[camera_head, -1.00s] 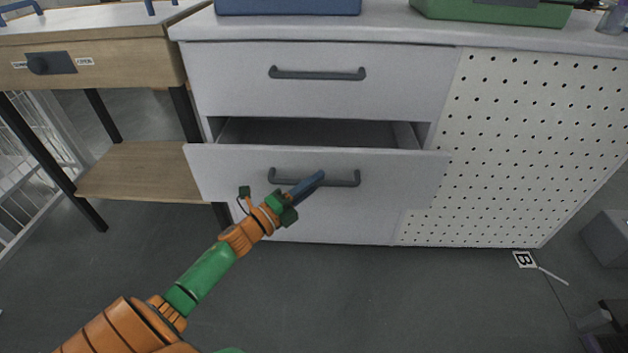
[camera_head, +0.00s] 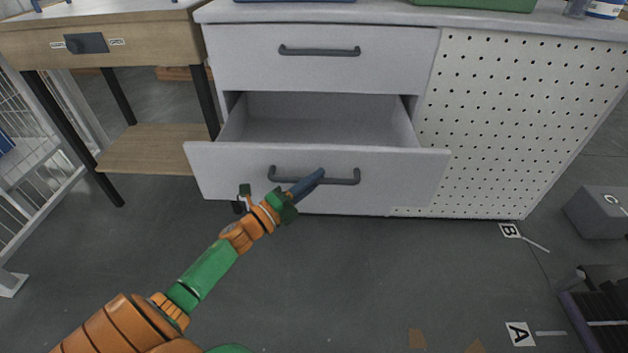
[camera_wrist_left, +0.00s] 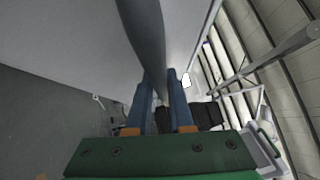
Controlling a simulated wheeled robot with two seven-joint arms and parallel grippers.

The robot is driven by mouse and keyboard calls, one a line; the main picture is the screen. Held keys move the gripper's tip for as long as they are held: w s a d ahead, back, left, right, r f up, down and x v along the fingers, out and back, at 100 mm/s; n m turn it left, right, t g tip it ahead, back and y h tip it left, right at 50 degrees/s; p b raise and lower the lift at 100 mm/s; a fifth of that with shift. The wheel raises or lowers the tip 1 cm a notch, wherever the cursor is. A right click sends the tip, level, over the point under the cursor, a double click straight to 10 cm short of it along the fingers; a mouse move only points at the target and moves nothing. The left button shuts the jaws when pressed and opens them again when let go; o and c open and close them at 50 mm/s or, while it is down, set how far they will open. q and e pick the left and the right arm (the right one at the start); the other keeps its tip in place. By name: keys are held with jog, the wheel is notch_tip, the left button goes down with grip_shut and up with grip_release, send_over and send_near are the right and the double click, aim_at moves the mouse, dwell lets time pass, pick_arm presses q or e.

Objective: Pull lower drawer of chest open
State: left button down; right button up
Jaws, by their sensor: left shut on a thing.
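The white chest's lower drawer (camera_head: 226,165) is pulled well out, and its empty grey interior shows in the head view. Its dark bar handle (camera_head: 343,181) runs across the front panel. My left gripper (camera_head: 312,182) is shut on this handle near its middle. In the left wrist view the blue fingers (camera_wrist_left: 162,100) sit on both sides of the dark handle bar (camera_wrist_left: 146,30). The upper drawer (camera_head: 320,73) is closed, with its own handle (camera_head: 320,50). My right gripper is in neither view.
A wooden side table (camera_head: 140,45) with black legs stands left of the chest. A perforated white panel (camera_head: 510,120) forms the chest's right part. A grey box (camera_head: 600,215) and a dark rack (camera_head: 600,310) stand at right. The floor before the drawer is clear.

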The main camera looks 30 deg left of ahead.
pick_arm(q)
jog(key=c, duration=0.8)
grip_release()
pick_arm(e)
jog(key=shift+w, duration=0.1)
pick_arm(q)
jog(key=shift+s, duration=0.1)
jog(key=p+v, duration=0.1)
jog(key=v, duration=0.6)
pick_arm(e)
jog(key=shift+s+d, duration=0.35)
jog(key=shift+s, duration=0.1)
